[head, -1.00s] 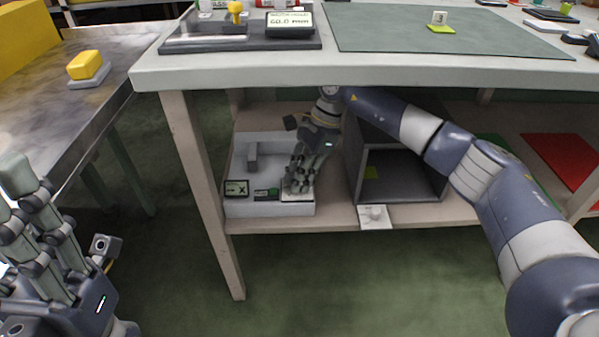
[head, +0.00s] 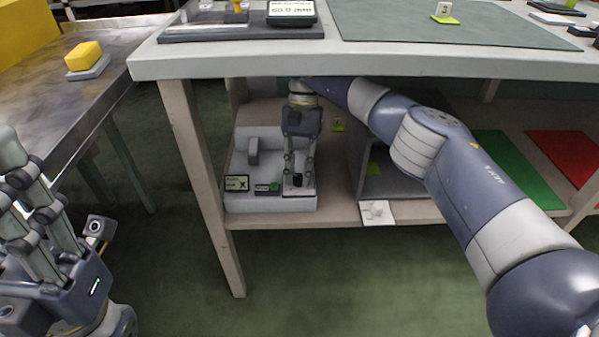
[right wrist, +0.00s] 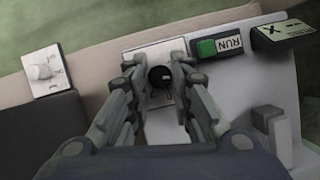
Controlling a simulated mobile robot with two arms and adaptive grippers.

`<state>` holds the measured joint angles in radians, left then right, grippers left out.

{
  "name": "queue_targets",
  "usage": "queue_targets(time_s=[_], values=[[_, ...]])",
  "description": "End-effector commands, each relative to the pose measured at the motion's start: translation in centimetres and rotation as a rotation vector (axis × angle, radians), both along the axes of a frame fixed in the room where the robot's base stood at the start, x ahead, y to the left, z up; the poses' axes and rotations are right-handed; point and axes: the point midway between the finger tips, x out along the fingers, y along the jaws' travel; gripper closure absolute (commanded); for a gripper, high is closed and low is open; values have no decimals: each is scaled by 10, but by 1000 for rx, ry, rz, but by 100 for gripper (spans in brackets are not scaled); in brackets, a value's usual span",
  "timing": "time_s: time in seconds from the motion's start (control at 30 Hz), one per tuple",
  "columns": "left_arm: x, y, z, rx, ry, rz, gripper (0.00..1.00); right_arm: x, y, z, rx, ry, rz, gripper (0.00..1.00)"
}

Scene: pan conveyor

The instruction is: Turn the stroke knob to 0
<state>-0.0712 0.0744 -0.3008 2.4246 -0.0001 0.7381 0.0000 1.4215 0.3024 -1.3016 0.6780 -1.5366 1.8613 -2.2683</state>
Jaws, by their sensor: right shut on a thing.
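The stroke knob appears to be the small black knob (right wrist: 160,76) on a pale plate in the right wrist view. In the head view the black knob (head: 298,180) shows low on the front right of the grey-white machine (head: 240,207) on the lower shelf. My right gripper (right wrist: 160,78) points down over it, its fingers shut on the knob's two sides. It also shows in the head view (head: 299,183). The markings around the knob are mostly hidden by the fingers. My left gripper (head: 15,165) is at the left edge, away from the machine, its tips partly cut off.
A green RUN button (right wrist: 207,48) and a small display with an X (right wrist: 283,33) sit beside the knob. A white knob on a white plate (head: 376,212) is at the shelf edge, before a dark open box (head: 400,187). The tabletop (head: 400,66) overhangs the shelf.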

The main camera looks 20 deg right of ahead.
Motion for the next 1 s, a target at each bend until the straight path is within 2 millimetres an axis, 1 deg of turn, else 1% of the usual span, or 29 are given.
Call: queue_targets(time_s=[0.5,0.7,1.0], values=[[-2,0,6,0,-23,1,60,1,3,1,-4,-2,466,100],[-3,1,7,-2,-26,1,60,1,3,1,-2,-3,595,100],[-3,1,4,-5,-19,1,60,1,3,0,-3,-3,699,100]])
